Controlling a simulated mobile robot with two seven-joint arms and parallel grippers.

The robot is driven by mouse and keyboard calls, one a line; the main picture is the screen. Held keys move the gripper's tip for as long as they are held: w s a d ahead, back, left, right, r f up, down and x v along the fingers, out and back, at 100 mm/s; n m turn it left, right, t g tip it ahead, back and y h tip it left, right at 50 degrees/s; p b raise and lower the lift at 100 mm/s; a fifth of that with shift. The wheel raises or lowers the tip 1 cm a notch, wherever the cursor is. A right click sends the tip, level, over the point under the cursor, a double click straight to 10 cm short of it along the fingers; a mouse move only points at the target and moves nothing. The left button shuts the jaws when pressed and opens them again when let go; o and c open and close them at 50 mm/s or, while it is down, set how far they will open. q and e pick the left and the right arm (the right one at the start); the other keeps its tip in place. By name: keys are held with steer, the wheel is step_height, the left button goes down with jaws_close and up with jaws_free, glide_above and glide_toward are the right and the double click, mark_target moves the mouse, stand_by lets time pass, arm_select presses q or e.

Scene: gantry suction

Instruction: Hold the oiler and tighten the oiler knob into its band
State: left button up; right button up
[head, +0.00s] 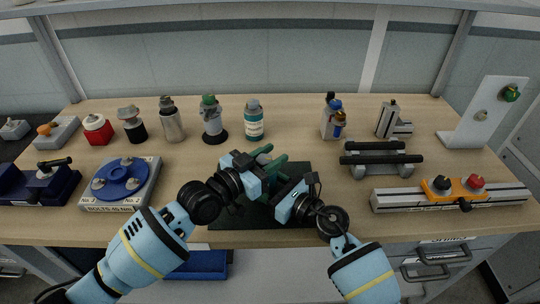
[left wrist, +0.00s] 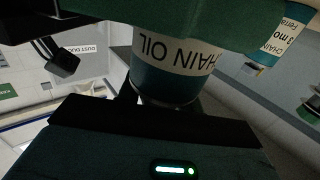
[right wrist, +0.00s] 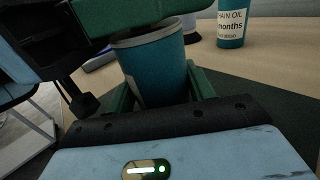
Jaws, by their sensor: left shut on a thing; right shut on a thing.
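The oiler is a teal cylinder with a white CHAIN OIL label. Its body (left wrist: 170,85) shows in the left wrist view with upside-down lettering, and in the right wrist view (right wrist: 157,70) below a grey rim. In the head view my grippers hide it above a dark mat (head: 228,218). My right gripper (head: 284,190) is shut low on the oiler's body. My left gripper (head: 268,163) is shut at the rim end, on the oiler knob, mostly hidden between its fingers. The green fingers of both grippers lie close together.
A similar CHAIN OIL bottle (head: 254,121) stands behind the mat. More bottles line the back of the bench. A blue round fixture (head: 122,178) is at left; a black-barred block (head: 381,160) and a rail with knobs (head: 450,193) are at right.

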arm_select(q)
steer(key=shift+s+d, duration=0.1)
steer(key=o, duration=1)
steer(key=v, duration=1.2)
arm_select(e)
steer(key=o, duration=1.7)
